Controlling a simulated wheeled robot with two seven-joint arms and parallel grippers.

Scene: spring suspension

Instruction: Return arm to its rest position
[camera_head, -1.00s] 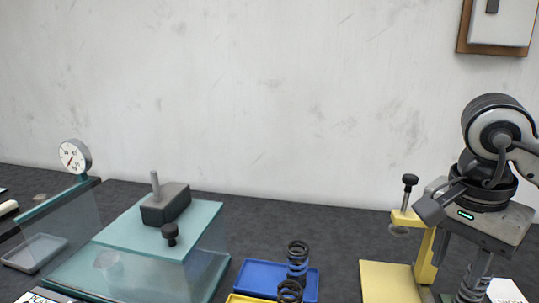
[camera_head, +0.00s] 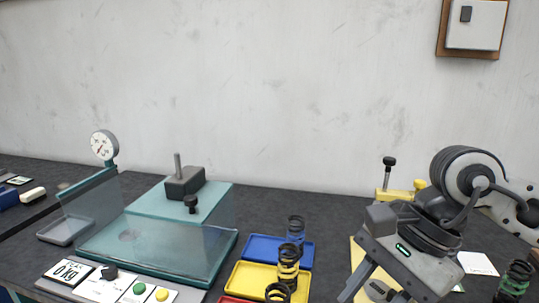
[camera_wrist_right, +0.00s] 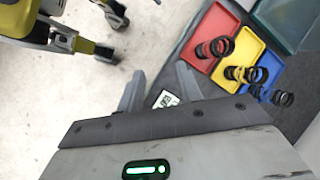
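My right gripper (camera_head: 368,292) hangs at the right of the head view, its fingers pointing down. In the wrist view its two fingers (camera_wrist_right: 158,90) stand apart with nothing between them. The forearm comes in from the right edge. A dark spring with green bands (camera_head: 515,280) is at the lower right, to the right of the gripper and apart from it. A yellow stand (camera_head: 398,193) is partly hidden behind my right arm. My left gripper is not in view.
Blue (camera_head: 262,247), yellow (camera_head: 247,274) and red (camera_wrist_right: 198,54) trays with springs are left of the gripper. A glass-sided press (camera_head: 160,250) with a dial gauge (camera_head: 104,145) stands further left. A white card (camera_head: 478,263) lies at right. A switch box (camera_head: 473,28) hangs on the wall.

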